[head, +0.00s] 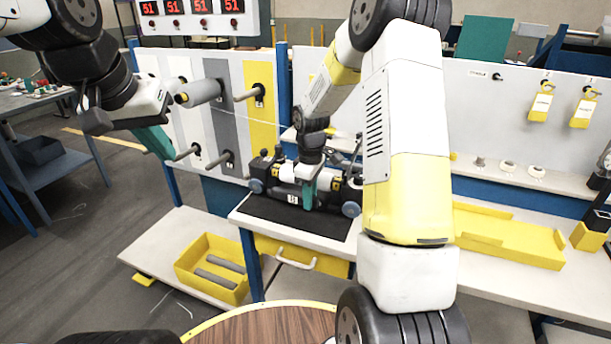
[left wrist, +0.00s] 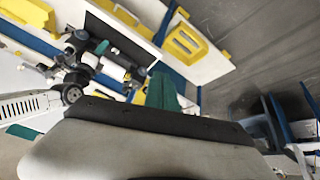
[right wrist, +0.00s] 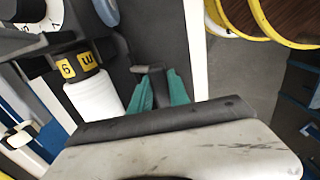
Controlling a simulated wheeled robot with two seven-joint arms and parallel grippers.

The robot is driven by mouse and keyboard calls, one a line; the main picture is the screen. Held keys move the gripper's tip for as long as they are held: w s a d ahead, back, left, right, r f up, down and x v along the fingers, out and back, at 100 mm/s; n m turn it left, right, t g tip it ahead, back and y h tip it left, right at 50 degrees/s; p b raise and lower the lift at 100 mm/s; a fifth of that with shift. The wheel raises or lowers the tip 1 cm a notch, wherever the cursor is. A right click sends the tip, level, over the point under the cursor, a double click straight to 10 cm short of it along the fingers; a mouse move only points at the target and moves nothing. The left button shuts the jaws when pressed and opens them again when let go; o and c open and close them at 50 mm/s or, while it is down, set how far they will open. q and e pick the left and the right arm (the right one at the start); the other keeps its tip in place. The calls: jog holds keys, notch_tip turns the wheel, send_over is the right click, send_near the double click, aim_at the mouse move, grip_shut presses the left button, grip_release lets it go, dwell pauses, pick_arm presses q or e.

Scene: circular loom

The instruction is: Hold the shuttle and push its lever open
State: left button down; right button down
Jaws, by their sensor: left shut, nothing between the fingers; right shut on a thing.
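The shuttle (head: 283,193) is a dark body with blue-grey wheels and a white spool. It rests on the black mat (head: 290,226) of the bench. My right gripper (head: 309,194) points down at its front and is shut on part of the shuttle. In the right wrist view, its teal fingers (right wrist: 160,92) are beside the white spool (right wrist: 95,98), at a small dark bar. I cannot tell clearly which part is the lever. My left gripper (head: 157,143) is shut and empty, raised left of the shuttle, by the panel. The shuttle also shows in the left wrist view (left wrist: 104,62).
A panel with pegs and a grey spool (head: 203,92) stands behind my left gripper. A yellow bin (head: 212,270) with grey rods is on the lower shelf. A yellow tray (head: 508,238) lies on the right bench. My right arm covers the bench right of the shuttle.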

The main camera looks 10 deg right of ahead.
pick_arm(q)
jog(key=w+d+r+m+g, duration=0.1)
jog(key=w+d+r, duration=0.15)
jog(key=w, duration=0.65)
jog(key=m+g+y, duration=0.2)
jog(key=m+y, duration=0.2)
jog(key=y, duration=0.1)
send_over(264, 153)
jog(key=s+d, duration=0.2)
jog(key=d, duration=0.3)
notch_tip(264, 153, down, 15)
jog(key=shift+x, duration=4.65)
jog(key=shift+s, duration=0.15)
